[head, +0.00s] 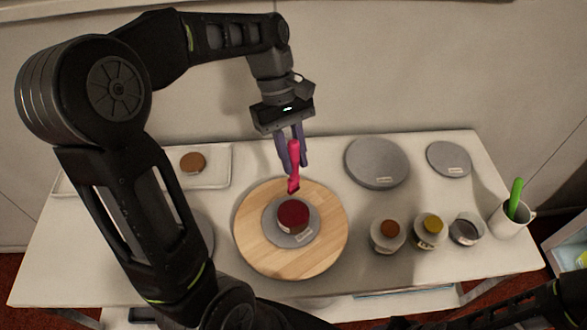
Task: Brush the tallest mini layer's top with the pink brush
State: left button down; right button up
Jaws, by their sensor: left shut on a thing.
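My left gripper (291,160) is shut on the pink brush (293,160), which hangs upright with its dark tip down. The tip is just behind a dark red mini layer (293,215) on a grey labelled disc (271,226), which lies on a round wooden turntable (255,250). Whether the tip touches anything is hard to tell. A brown round layer (192,162) sits on the tray at left. Which layer is tallest is unclear from above. My right gripper is out of view.
A white tray (222,168) lies at the back left. Two grey discs, one large (377,162) and one smaller (448,158), lie at the back right. A small grey container (466,230) and a white cup (508,224) with a green-handled tool (515,195) stand at right.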

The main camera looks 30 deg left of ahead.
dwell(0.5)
pick_arm(q)
jog(key=shift+f, duration=0.15)
jog(key=shift+w+a+f+b, duration=0.1)
jog(key=shift+a+f+b, duration=0.1)
jog(key=shift+f+b, duration=1)
jog(key=shift+a+f+b, duration=0.15)
jog(key=shift+f+b, duration=0.4)
jog(key=shift+f, duration=1.2)
jog(key=c, duration=1.8)
grip_release()
jog(key=shift+c, duration=0.2)
grip_shut()
